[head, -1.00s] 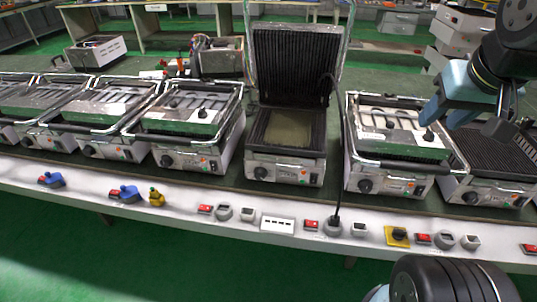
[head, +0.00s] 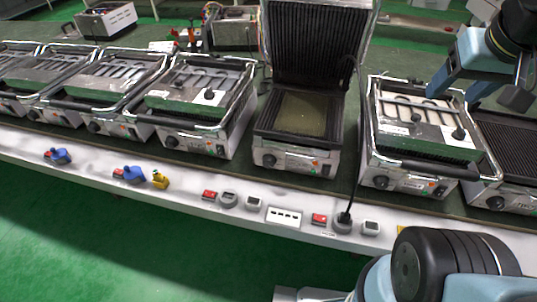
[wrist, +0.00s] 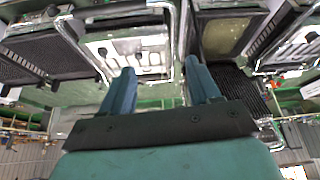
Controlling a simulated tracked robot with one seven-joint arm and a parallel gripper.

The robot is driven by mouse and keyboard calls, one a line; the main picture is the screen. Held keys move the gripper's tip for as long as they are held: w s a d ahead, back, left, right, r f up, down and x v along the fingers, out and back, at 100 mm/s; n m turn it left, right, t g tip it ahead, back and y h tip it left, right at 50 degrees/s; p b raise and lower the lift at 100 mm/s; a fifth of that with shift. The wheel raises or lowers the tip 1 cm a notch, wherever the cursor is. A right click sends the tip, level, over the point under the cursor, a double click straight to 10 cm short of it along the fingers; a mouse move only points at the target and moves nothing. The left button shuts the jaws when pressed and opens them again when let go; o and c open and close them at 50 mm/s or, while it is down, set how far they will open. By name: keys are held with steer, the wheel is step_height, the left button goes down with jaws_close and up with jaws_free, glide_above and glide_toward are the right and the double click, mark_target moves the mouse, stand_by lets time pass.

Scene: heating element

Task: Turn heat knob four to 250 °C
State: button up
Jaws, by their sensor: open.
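Contact grills stand in a row on the bench, each with a black heat knob on its front. In the head view, knobs show on the third grill from the right (head: 268,160), on the one to its left (head: 171,142), on the closed grill to its right (head: 381,182), and on the rightmost grill (head: 495,203). I cannot read any number or dial marking that identifies knob four. My gripper (head: 456,95) is open and empty, high in front of the closed grill (head: 420,150), apart from every knob. Its two blue fingers also show in the wrist view (wrist: 160,68).
One grill has its ribbed lid (head: 318,42) raised. A white ledge (head: 285,234) with red switches, sockets and a black plug (head: 343,220) runs along the front. Blue plugs (head: 128,174) are further left. Green floor (head: 110,250) is free before the bench.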

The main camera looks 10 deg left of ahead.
steer(key=shift+o, duration=1)
steer(key=w+a+f+n+g+h, duration=0.1)
steer(key=w+f+n+g+h, duration=0.2)
steer(key=w+f+n+g, duration=0.1)
step_height(320, 180, down, 2)
steer(key=shift+w+a+f, duration=0.2)
steer(key=shift+w+a, duration=0.05)
steer(key=shift+w, duration=0.2)
steer(key=w+a+f+n+t+h, duration=0.2)
steer(key=w+a+f+n+h, duration=0.3)
steer(key=a+f+n, duration=0.25)
steer(key=w+a+f+n+t+h, duration=0.2)
steer(key=w+a+f+n+h, duration=0.35)
steer(key=a+f, duration=0.2)
steer(key=s+a+f+n+t+y, duration=0.2)
steer(key=a+f+n+t, duration=0.55)
steer(key=a+f, duration=0.4)
steer(key=n+t+y, duration=0.5)
steer(key=n+y, duration=0.4)
steer(key=n, duration=0.1)
glide_toward(267, 165)
steer(key=w, duration=0.3)
steer(key=w+d, duration=0.1)
steer(key=w, duration=0.5)
steer(key=shift+w+d+f, duration=0.15)
steer(key=shift+d, duration=0.05)
